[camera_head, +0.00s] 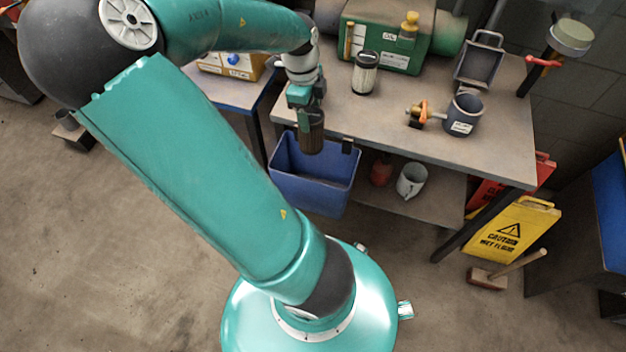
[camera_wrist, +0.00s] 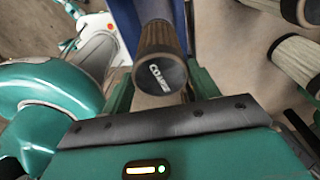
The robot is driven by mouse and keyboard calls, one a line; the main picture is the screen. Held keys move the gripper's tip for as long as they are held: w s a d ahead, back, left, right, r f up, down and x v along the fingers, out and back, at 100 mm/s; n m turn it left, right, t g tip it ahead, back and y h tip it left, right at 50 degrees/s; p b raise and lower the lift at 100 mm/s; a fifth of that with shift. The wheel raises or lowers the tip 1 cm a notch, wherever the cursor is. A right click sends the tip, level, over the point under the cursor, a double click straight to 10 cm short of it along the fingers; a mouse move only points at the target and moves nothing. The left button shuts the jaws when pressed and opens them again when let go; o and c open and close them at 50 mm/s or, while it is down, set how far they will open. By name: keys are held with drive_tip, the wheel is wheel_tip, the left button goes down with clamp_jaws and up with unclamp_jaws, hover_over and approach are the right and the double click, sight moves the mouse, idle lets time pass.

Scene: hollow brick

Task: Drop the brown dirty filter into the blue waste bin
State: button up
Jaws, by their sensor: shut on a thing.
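The brown dirty filter (camera_head: 312,136) is a pleated cylinder with a dark end cap. My gripper (camera_head: 306,112) is shut on it and holds it upright over the blue waste bin (camera_head: 310,190). The bin is open-topped and hangs at the table's front edge. The filter's lower end is at about the height of the bin's mouth, and I cannot tell how far inside it is. In the wrist view the filter (camera_wrist: 160,68) shows its black cap with white lettering between the fingers, with a blue strip of the bin (camera_wrist: 124,18) beside it.
A white filter with a black cap (camera_head: 364,74) stands on the workbench (camera_head: 400,125), near a green machine (camera_head: 385,42). A grey cup (camera_head: 463,114) and a brass valve (camera_head: 425,110) are to its right. Below are a red can (camera_head: 381,172), a jug (camera_head: 411,180) and a yellow caution sign (camera_head: 510,230).

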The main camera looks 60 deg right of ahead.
sight(321, 137)
drive_tip(key=s+f, duration=0.1)
drive_tip(key=s+f+m, duration=0.2)
drive_tip(key=shift+d+f, duration=0.25)
drive_tip(key=shift+d, duration=0.05)
drive_tip(key=shift+w+f, duration=0.1)
drive_tip(key=shift+f, duration=2.8)
drive_tip(key=o, duration=1.6)
drive_tip(key=shift+o, duration=0.2)
drive_tip(key=r, duration=0.4)
drive_tip(key=w+r, duration=0.1)
drive_tip(key=r, duration=0.8)
drive_tip(key=shift+w+r, duration=0.3)
drive_tip(key=shift+r, duration=0.1)
